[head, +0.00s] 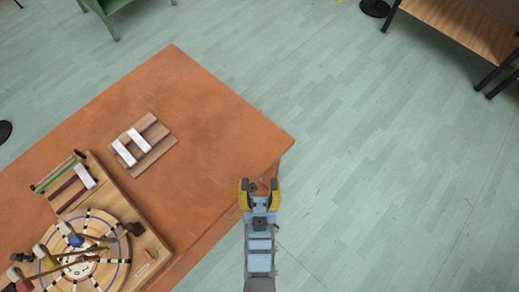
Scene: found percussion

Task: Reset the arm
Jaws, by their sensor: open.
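My gripper (260,188) is open, with its yellow-and-dark fingers parted. In the head view it appears over the right corner of the orange-brown table (215,105). No object shows between the fingers. My blue-grey wrist runs down from it to the bottom edge. The gripper is apart from the percussion pieces at the left. Its height above the table cannot be told.
A small wooden board with white bars (161,131) lies on the table. A wooden panel (152,243) with a round striped disc (120,236), rods and mallets stands at the lower left. The table's upper middle is bare. Open floor (400,170) lies to the right.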

